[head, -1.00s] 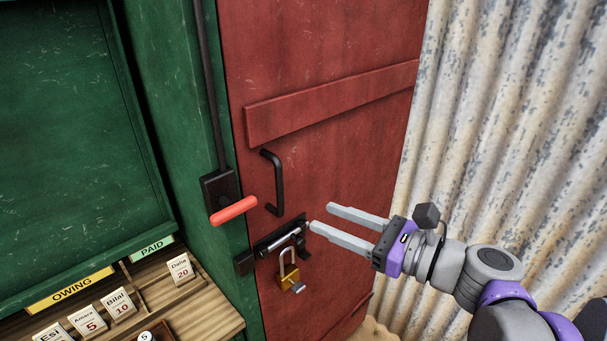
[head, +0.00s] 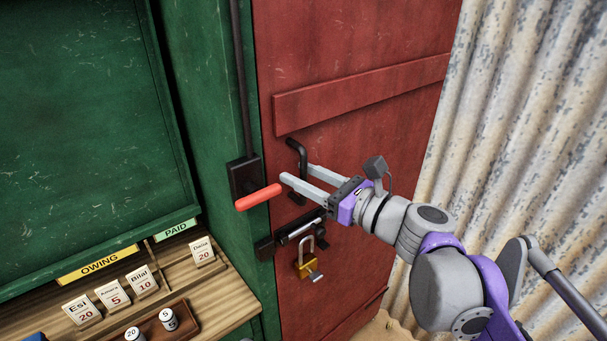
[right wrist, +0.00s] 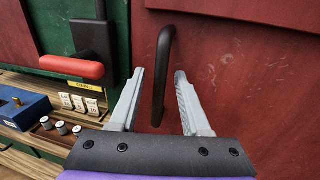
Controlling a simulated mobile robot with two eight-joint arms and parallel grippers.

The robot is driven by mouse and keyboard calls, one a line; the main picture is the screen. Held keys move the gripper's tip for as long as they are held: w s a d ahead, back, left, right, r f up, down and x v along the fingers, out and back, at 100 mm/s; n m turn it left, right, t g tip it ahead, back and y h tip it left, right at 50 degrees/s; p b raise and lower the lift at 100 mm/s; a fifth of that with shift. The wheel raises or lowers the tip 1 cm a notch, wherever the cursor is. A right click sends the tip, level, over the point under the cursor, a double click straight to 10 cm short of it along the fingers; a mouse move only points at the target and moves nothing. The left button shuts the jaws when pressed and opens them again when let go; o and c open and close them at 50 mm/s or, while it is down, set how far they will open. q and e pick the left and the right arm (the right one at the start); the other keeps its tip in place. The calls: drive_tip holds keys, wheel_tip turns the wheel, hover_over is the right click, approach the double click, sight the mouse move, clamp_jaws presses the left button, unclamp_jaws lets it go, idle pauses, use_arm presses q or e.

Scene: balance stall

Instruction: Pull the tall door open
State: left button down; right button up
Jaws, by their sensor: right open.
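The tall red door (head: 350,40) stands in the green frame and looks closed. Its black pull handle (head: 296,148) is a vertical bar, partly hidden behind my right gripper in the head view. My right gripper (head: 297,174) is open, with its fingers pointing at the handle. In the right wrist view the handle (right wrist: 162,75) shows between the two open fingers (right wrist: 160,80), not gripped. Below it are a sliding bolt (head: 298,230) and a brass padlock (head: 307,268) hanging with a key in it. My left gripper is not in view.
A red lever (head: 259,197) on a black box (head: 245,176) sticks out just left of my gripper. A wooden counter (head: 225,292) with price cards and small weights stands at lower left. Corrugated metal wall (head: 500,110) is at right.

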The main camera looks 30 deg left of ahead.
clamp_jaws()
idle(1.4)
